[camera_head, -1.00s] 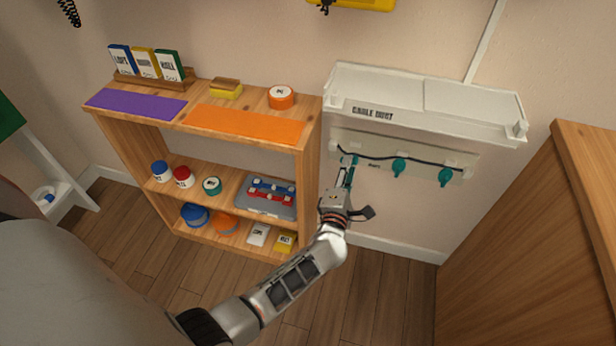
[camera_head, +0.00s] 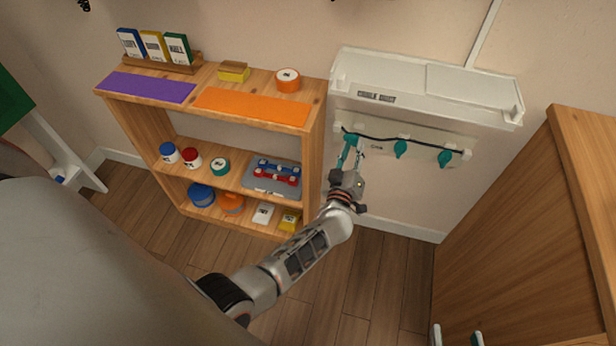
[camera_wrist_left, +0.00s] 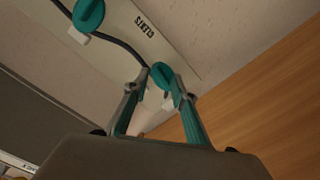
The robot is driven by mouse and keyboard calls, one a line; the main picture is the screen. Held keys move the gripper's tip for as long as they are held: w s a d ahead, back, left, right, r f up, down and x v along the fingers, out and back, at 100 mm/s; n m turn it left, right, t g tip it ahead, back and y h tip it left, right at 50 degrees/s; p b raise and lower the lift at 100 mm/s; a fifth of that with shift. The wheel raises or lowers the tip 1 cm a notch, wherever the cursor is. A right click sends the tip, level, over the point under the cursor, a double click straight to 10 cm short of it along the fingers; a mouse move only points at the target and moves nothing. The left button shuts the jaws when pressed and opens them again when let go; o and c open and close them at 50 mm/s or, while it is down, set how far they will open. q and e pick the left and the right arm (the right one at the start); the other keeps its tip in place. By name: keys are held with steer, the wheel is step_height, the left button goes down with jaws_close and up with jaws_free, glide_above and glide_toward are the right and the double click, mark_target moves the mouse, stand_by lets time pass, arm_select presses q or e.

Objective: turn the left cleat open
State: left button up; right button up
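Three teal cleats hang on a pale strip (camera_head: 425,136) on the wall, with a dark cord along them. The left cleat is largely hidden by my left gripper (camera_head: 353,152) in the head view. The middle cleat (camera_head: 401,149) and right cleat (camera_head: 445,158) are in clear view. In the left wrist view, the left cleat (camera_wrist_left: 162,74) shows between and just beyond the fingertips of my left gripper (camera_wrist_left: 159,88). The fingers are apart; I cannot tell whether they touch it. The middle cleat (camera_wrist_left: 88,14) is at the top. My right gripper (camera_head: 457,337) shows only spread fingertips at the bottom edge.
A wooden shelf (camera_head: 315,150) with jars and boxes stands close to the left of my gripper. A wooden cabinet (camera_head: 520,235) stands at the right. The floor between is clear.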

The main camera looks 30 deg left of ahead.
arm_select(q)
steer(key=m, duration=0.3)
steer(key=shift+d, duration=0.1)
steer(key=m, duration=0.3)
steer(key=shift+w, duration=0.1)
steer(key=s+d+r+m+g+h+p, duration=0.1)
steer(key=s+p, duration=0.3)
steer(key=s, duration=0.6)
steer(key=s+d+r+m+g+h+p, duration=0.1)
steer(key=s+r+m+h+p, duration=0.3)
steer(key=s, duration=0.6)
steer(key=s+d+r+m+g+h+p, duration=0.1)
steer(key=s+p, duration=0.4)
steer(key=s, duration=0.5)
steer(key=shift+d+r+m+h+p, duration=0.3)
steer(key=shift+r+m+h, duration=0.55)
steer(key=shift+r, duration=0.2)
arm_select(e)
steer(key=w+r+t, duration=0.2)
steer(key=r, duration=1.1)
steer(key=w+r+n+t, duration=0.1)
steer(key=w+r+t, duration=0.1)
steer(key=r, duration=1.2)
steer(key=shift+w+y, duration=0.4)
arm_select(q)
steer(key=shift+o, duration=0.4)
